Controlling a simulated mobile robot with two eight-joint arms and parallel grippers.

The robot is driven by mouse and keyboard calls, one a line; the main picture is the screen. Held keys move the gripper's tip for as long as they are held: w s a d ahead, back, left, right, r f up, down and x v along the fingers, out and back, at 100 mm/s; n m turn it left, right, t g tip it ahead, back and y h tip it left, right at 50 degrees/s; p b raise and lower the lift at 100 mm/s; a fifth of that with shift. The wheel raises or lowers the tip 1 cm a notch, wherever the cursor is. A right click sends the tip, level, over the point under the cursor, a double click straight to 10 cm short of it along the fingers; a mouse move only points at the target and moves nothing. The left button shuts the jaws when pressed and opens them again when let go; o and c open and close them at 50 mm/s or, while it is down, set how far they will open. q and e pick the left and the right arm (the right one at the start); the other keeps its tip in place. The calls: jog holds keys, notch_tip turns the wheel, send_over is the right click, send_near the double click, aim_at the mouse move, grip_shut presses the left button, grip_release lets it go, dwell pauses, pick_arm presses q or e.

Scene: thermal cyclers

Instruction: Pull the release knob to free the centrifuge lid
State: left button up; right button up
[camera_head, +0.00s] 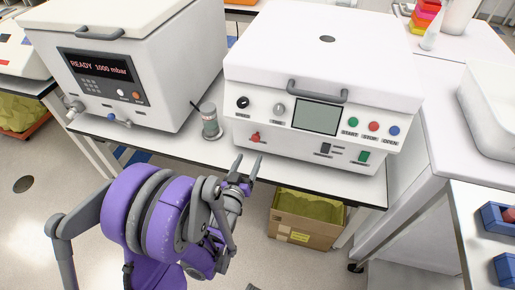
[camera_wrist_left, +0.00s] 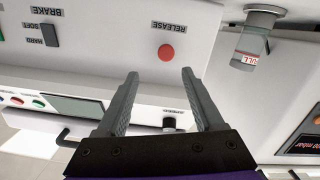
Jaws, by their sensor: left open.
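The white centrifuge (camera_head: 320,75) stands on the bench with its lid (camera_head: 325,40) down and a grey handle (camera_head: 317,92) at the lid's front edge. The red release knob (camera_head: 255,137) is low on the left of its front. In the upside-down left wrist view the round red knob (camera_wrist_left: 166,52) sits beside the word RELEASE. My left gripper (camera_head: 247,164) is open and empty in front of the knob. In the wrist view the fingertips (camera_wrist_left: 160,73) point at the panel, with the knob just beyond and between them, apparently not touched. My right gripper is not in view.
A jar (camera_head: 210,122) stands left of the centrifuge, near my left gripper. A white device (camera_head: 130,60) with a lit display is at the left. The centrifuge's dials, screen (camera_head: 316,117) and buttons are above and right of the knob. A cardboard box (camera_head: 303,228) is under the bench.

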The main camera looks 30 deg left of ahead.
aim_at(255, 140)
pick_arm(q)
jog(key=shift+t+y, duration=0.3)
jog(key=shift+t, duration=0.1)
jog(key=x, duration=0.3)
jog(key=f+x, duration=0.1)
jog(key=x, duration=0.7)
jog(key=shift+s+a+f, duration=0.15)
jog(key=shift+a+f, duration=0.1)
jog(key=shift+a, duration=0.15)
grip_shut()
dwell(0.6)
